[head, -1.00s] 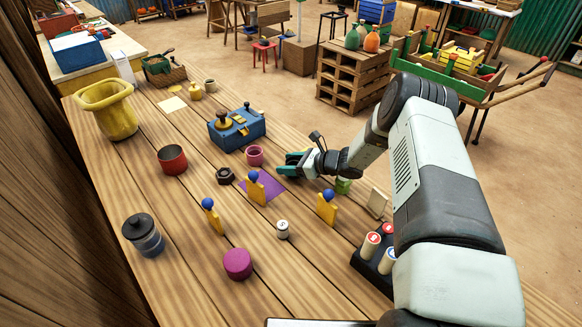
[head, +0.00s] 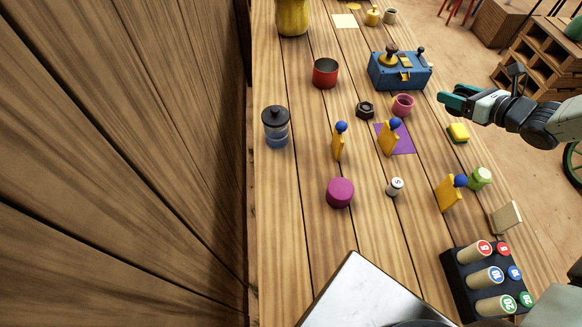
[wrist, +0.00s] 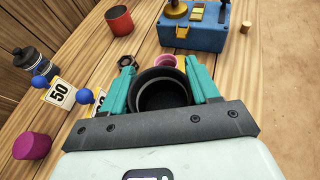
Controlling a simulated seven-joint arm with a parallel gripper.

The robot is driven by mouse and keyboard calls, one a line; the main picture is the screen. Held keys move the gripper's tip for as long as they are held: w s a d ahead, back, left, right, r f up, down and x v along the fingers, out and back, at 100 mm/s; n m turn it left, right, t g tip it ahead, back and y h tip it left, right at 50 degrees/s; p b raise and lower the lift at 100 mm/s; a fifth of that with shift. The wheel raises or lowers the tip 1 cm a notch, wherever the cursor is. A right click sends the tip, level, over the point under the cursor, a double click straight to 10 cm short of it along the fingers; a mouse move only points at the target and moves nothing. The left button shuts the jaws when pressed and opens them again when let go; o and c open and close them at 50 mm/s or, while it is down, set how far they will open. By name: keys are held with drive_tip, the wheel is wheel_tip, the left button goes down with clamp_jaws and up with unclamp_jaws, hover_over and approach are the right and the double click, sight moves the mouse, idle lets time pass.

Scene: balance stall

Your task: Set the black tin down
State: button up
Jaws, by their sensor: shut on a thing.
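The black tin (wrist: 163,90), round and dark with its open top toward the camera, sits between the teal fingers of my gripper (wrist: 160,88) in the wrist view. My gripper is shut on it. In the head view my gripper (head: 450,98) is at the right, past the pink cup (head: 402,106); I cannot make out the tin there. A flat purple square (head: 404,143) lies on the wooden table, partly behind a yellow stand with a blue ball (head: 389,139). Whether the tin touches the table cannot be told.
Near my gripper are a blue box with levers (head: 400,72), a black nut-like piece (head: 366,110) and a yellow-green block (head: 458,133). A red pot (head: 325,73), a magenta round (head: 340,192) and a black rack (head: 462,277) stand further off. Bare planks lie at front left.

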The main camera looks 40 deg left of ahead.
drive_tip(key=s+a+r+n+g+y, duration=0.1)
drive_tip(key=s+a+n+g, duration=0.15)
drive_tip(key=s+a, duration=0.65)
drive_tip(key=n+g+h, duration=0.1)
drive_tip(key=n+g, duration=0.6)
drive_tip(key=g, duration=0.1)
hover_over(274, 171)
drive_tip(key=shift+m, duration=0.25)
wheel_tip(274, 171, down, 10)
drive_tip(key=shift+f, duration=2.4)
drive_tip(key=shift+f, duration=0.1)
drive_tip(key=o, duration=1.1)
drive_tip(key=shift+c, duration=0.2)
